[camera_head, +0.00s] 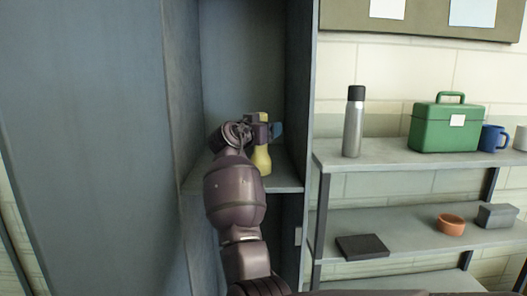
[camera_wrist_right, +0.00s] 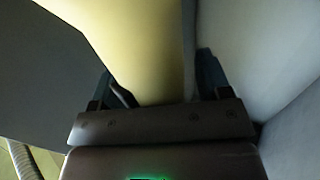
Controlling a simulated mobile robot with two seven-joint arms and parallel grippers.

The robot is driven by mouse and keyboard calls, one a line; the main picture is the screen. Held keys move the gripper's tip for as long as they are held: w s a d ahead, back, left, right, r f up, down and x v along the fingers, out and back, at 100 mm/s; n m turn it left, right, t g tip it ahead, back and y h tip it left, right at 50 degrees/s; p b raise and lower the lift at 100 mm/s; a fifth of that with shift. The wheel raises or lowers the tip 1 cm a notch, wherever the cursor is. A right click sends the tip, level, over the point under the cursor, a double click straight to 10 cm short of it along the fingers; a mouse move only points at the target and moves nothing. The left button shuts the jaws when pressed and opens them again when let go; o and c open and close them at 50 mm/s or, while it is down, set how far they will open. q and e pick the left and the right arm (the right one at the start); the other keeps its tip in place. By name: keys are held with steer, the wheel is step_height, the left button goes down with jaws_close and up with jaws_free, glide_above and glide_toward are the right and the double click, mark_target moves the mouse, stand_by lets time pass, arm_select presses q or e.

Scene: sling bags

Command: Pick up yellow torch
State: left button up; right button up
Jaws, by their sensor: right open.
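The yellow torch (camera_head: 262,160) stands upright on a shelf inside the grey locker, partly hidden behind my right arm and gripper. It also fills the upper middle of the right wrist view (camera_wrist_right: 145,50), very close. My right gripper (camera_head: 262,131) is inside the locker at the torch's upper part. In the right wrist view the open fingers (camera_wrist_right: 163,88) lie on either side of the torch. The right finger looks very near the torch's side; I cannot tell whether it touches. My left gripper is in neither view.
Locker walls (camera_head: 183,90) stand close on both sides of my right arm, above the locker shelf (camera_head: 283,180). To the right, an open shelf (camera_head: 390,157) holds a steel bottle (camera_head: 353,125), a green box (camera_head: 455,128) and a blue mug (camera_head: 493,138).

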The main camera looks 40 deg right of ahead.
steer(key=shift+a, duration=0.15)
steer(key=shift+c, duration=0.5)
jaws_close()
